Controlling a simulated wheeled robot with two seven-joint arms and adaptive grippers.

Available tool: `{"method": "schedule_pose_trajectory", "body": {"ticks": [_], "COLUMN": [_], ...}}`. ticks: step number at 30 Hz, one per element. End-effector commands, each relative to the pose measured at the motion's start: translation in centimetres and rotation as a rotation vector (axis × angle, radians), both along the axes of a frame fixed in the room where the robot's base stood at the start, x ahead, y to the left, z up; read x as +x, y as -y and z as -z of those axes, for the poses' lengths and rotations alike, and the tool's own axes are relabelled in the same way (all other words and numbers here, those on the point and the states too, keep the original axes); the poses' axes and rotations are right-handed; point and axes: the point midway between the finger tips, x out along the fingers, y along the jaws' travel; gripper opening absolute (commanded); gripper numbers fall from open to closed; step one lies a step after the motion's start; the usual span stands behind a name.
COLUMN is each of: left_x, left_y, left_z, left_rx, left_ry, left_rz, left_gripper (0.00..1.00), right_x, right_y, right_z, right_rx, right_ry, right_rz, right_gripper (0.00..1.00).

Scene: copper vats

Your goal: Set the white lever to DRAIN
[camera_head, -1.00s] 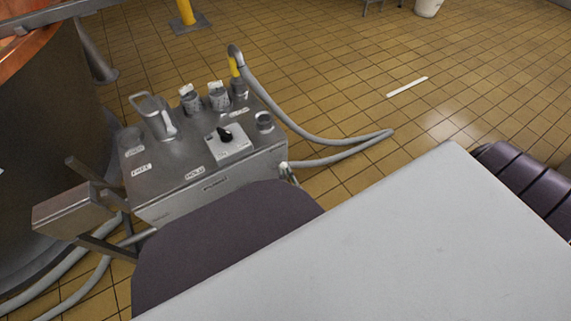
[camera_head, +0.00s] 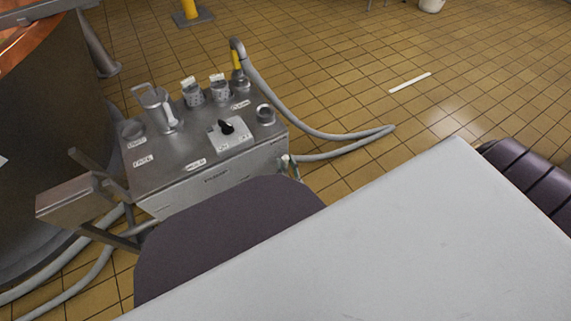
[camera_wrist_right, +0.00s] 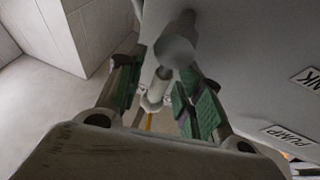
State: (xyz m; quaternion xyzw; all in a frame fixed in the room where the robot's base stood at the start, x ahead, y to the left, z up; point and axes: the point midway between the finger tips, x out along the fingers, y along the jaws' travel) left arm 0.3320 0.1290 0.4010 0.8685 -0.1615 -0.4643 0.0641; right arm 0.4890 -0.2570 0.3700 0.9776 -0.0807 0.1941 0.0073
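In the right wrist view a pale rod with a round grey end (camera_wrist_right: 176,50) stands between the green-padded fingers of my right gripper (camera_wrist_right: 159,78). It appears to be the white lever. The fingers are apart, with a gap visible beside the rod, and I see no firm contact. Labels PUMP (camera_wrist_right: 288,135) and one ending in NK (camera_wrist_right: 306,77) are on the grey surface at the right. In the head view a grey control box (camera_head: 165,185) stands at left, with a pale upright handle (camera_head: 170,112) on top. I cannot make out either gripper clearly there. No DRAIN label is legible.
A black knob (camera_head: 227,127) and several capped fittings sit on the box. A grey hose (camera_head: 320,133) loops onto the tiled floor. A dark vat (camera_head: 50,130) is at left. A pale flat surface (camera_head: 400,240) and a dark rounded pad (camera_head: 225,235) fill the foreground.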

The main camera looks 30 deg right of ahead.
Motion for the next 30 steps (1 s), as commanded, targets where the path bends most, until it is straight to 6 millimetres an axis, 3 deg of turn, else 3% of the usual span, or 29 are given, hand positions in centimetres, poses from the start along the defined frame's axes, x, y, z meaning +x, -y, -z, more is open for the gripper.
{"method": "schedule_pose_trajectory", "body": {"ticks": [14,30], "left_x": [-0.1,-0.1], "left_y": [0.1,0.1], "left_z": [0.1,0.1], "left_rx": [-0.004,-0.004], "left_ry": [-0.004,-0.004], "left_rz": [-0.002,-0.002], "left_gripper": [0.74,0.74], "right_x": [0.0,0.0], "right_y": [0.1,0.1], "right_z": [-0.6,-3.7], "right_rx": [-0.002,-0.001], "right_ry": [0.0,0.001], "right_rz": [0.001,0.001], "right_gripper": [0.36,0.36]}}
